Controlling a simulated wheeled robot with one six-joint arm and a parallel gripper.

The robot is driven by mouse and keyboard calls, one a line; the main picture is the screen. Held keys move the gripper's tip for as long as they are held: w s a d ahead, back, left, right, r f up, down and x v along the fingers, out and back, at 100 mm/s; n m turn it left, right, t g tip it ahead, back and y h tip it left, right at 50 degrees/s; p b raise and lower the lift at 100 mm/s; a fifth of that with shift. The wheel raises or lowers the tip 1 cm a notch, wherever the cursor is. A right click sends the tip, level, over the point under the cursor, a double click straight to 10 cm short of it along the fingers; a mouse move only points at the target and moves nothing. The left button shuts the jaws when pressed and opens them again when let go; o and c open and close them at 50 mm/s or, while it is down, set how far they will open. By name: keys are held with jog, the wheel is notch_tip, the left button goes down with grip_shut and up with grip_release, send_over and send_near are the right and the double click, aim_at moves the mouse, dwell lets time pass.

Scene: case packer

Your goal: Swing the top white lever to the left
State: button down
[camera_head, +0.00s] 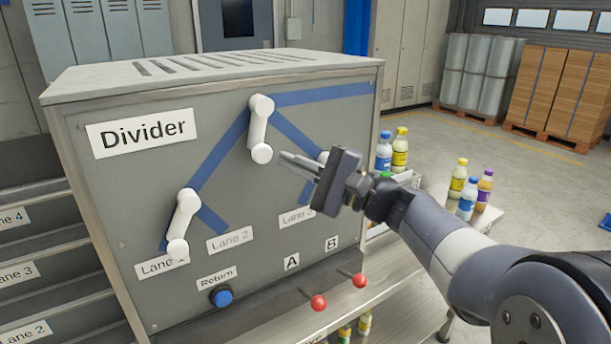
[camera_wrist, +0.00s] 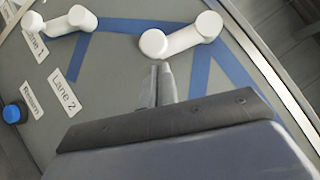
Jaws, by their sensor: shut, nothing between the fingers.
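The top white lever (camera_head: 260,125) is on the front of the grey Divider panel (camera_head: 110,210). It hangs nearly straight down from its pivot, with its round knob at the lower end. In the wrist view the lever (camera_wrist: 185,38) lies ahead of the fingertips, its knob nearest them. My gripper (camera_head: 286,156) is shut and empty, just right of the knob in the head view. In the wrist view the fingertips (camera_wrist: 160,68) appear very close to the knob; I cannot tell whether they touch it.
A lower-left white lever (camera_head: 183,222) tilts down-left. A right lever (camera_head: 323,157) is mostly hidden behind my gripper. Blue bands (camera_head: 220,155) branch over the panel. A blue Return button (camera_head: 223,297) and two red knobs (camera_head: 319,303) sit below. Bottles (camera_head: 458,178) stand at right.

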jog(key=a+m+t+b, duration=0.1)
jog(key=s+a+f+m+t+y+b, duration=0.1)
jog(key=m+b, duration=0.1)
jog(key=shift+s+m, duration=0.25)
jog(key=shift+m, duration=0.05)
jog(key=shift+s+a+r+b, duration=0.3)
jog(key=shift+a+b, duration=0.25)
jog(key=shift+b, duration=0.25)
jog(key=w+f+b+v, duration=0.2)
jog(key=b+v, duration=0.2)
jog(key=v, duration=0.8)
jog(key=shift+s+d+f, duration=0.2)
jog(key=shift+d+f, duration=0.05)
dwell(1.0)
